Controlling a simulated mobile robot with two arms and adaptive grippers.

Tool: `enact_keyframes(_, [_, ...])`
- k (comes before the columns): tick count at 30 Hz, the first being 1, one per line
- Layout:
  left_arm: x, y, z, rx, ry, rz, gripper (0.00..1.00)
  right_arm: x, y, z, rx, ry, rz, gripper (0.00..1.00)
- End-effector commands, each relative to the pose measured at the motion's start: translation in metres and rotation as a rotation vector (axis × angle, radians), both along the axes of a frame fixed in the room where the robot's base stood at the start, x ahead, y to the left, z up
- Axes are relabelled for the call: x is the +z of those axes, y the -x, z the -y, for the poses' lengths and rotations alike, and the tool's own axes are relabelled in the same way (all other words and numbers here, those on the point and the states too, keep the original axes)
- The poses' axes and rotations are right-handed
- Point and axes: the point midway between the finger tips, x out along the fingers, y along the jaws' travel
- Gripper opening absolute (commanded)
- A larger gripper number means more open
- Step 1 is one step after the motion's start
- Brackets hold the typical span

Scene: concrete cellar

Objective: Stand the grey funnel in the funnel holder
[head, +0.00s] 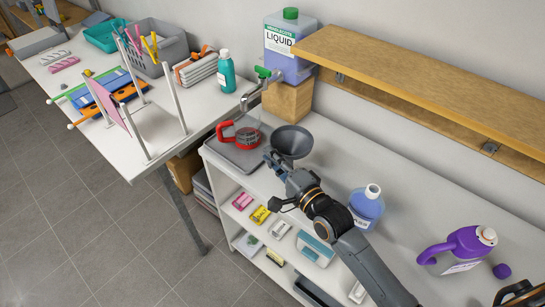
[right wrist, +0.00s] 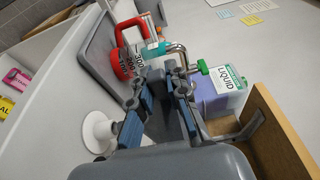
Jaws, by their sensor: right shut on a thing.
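The grey funnel (head: 291,140) is in the head view at the back left of the white bench, its wide mouth facing up. My right gripper (head: 276,163) is shut on it, at the funnel's near side. In the right wrist view the two blue-padded fingers (right wrist: 160,110) show with dark grey between them. A white round piece with a flared base (right wrist: 97,132) stands on the bench beside the fingers in that view; it may be the funnel holder, and I see no clear holder in the head view.
A red-handled jug (head: 246,134) stands on a grey tray (head: 222,150) under the tap. A liquid container (head: 288,48) sits on a wooden block (head: 287,102). A blue bottle (head: 367,207) and a purple jug (head: 463,245) stand to the right. A wooden shelf (head: 430,75) overhangs the back.

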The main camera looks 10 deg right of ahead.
Motion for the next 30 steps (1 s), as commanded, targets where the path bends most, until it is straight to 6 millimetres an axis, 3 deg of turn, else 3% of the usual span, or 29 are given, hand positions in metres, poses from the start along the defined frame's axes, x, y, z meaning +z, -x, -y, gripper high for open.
enact_keyframes(30, [-0.017,0.0,0.0,0.0,0.0,0.0,0.39,-0.026,0.0,0.0,0.0,0.0,0.0,0.0])
